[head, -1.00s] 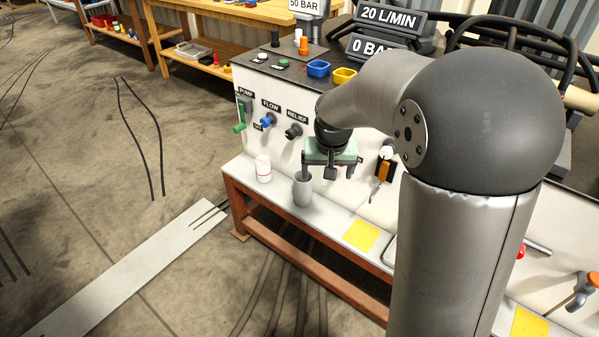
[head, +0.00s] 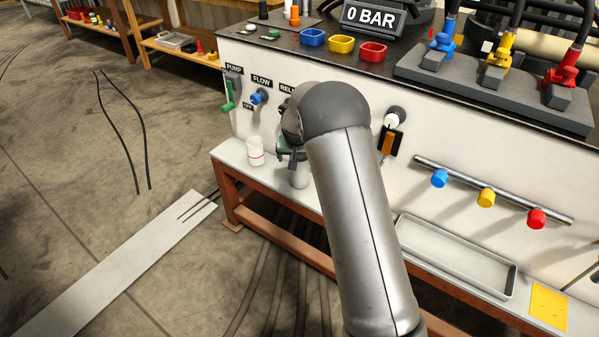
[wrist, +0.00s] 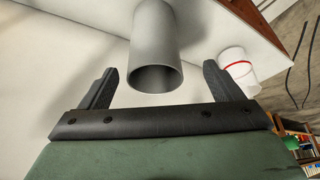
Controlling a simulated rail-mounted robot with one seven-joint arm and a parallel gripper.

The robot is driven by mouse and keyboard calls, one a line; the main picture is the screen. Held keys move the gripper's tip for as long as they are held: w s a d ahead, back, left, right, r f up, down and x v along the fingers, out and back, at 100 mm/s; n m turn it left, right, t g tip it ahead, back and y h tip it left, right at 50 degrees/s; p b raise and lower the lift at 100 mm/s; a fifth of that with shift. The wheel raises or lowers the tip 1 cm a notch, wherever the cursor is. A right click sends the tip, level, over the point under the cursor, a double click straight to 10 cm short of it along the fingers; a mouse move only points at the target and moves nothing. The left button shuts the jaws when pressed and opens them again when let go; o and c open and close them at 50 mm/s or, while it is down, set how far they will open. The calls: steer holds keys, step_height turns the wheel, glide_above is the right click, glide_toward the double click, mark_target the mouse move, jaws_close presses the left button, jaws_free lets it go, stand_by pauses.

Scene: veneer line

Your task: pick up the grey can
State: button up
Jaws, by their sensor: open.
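The grey can (head: 299,178) stands on the narrow white shelf along the front of the panel, partly hidden by my arm in the head view. In the wrist view the grey can (wrist: 156,45) shows its open, hollow end, lying between my two spread fingers. My gripper (wrist: 160,85) is open and empty, with a finger on each side of the can and a visible gap to each. In the head view my gripper (head: 291,156) is at the can's upper end, mostly hidden behind my arm.
A white can with a red band (head: 255,151) stands just left of the grey can; it also shows in the wrist view (wrist: 238,70). The panel with the green pump lever (head: 228,94) and blue flow knob (head: 259,96) rises behind. A grey tray (head: 455,257) lies right on the shelf.

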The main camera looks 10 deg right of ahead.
mark_target(299, 170)
steer(key=shift+d+b+x, duration=0.2)
steer(key=shift+b+x, duration=0.05)
steer(key=shift+x, duration=1.25)
steer(key=shift+d+b+x, duration=0.2)
steer(key=shift+b+x, duration=0.05)
steer(key=shift+x, duration=1.3)
steer(key=shift+r, duration=0.15)
steer(key=c, duration=1.1)
